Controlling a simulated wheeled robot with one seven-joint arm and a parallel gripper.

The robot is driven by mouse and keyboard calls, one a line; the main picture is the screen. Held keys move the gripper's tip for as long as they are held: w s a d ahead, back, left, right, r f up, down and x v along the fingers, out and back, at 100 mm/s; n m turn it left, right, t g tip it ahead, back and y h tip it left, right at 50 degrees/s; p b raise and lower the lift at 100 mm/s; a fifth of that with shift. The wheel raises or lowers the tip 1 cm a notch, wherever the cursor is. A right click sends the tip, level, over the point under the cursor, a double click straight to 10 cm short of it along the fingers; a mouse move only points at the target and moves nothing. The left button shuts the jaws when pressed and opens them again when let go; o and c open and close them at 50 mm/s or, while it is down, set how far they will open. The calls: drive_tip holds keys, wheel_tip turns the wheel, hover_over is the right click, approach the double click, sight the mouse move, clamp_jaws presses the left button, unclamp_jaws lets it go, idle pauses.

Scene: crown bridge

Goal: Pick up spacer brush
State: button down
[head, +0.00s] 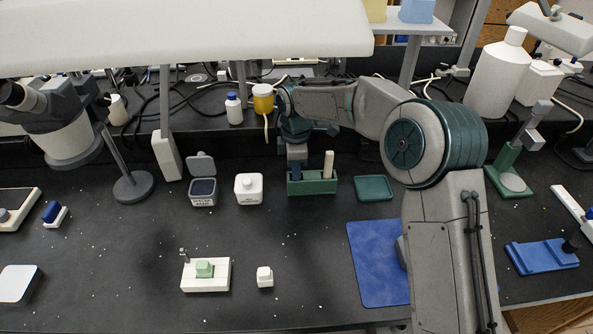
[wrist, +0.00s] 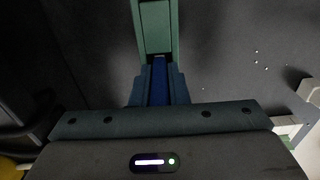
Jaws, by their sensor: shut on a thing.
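My gripper (head: 297,163) points down at the left part of a green rack (head: 318,187) on the black bench. In the wrist view, my two fingers (wrist: 158,92) are closed on a narrow blue piece (wrist: 158,74), which I take to be the spacer brush. The green rack shows just beyond it (wrist: 174,28). The brush's lower part is hidden, and I cannot tell whether it is still inside the rack. A beige handle (head: 328,164) stands upright in the rack's right part, beside my gripper.
A green tray (head: 374,188) lies right of the rack, and a blue mat (head: 378,270) in front of it. A white lidded jar (head: 249,188) and an open square container (head: 203,192) stand to the left.

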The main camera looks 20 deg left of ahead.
drive_tip(key=shift+r, duration=0.15)
drive_tip(key=shift+r+p, duration=0.45)
drive_tip(key=shift+p, duration=0.05)
wheel_tip(320, 180, up, 4)
drive_tip(key=p, duration=0.3)
drive_tip(key=shift+f, duration=0.15)
drive_tip(key=s+d+r, duration=0.2)
drive_tip(key=d+r, duration=0.1)
drive_tip(key=d, duration=0.2)
drive_tip(key=s+d+r+p, duration=0.1)
drive_tip(key=s+d+r, duration=0.1)
drive_tip(key=d, duration=0.4)
drive_tip(key=shift+r, duration=0.6)
drive_tip(key=shift+s, duration=0.1)
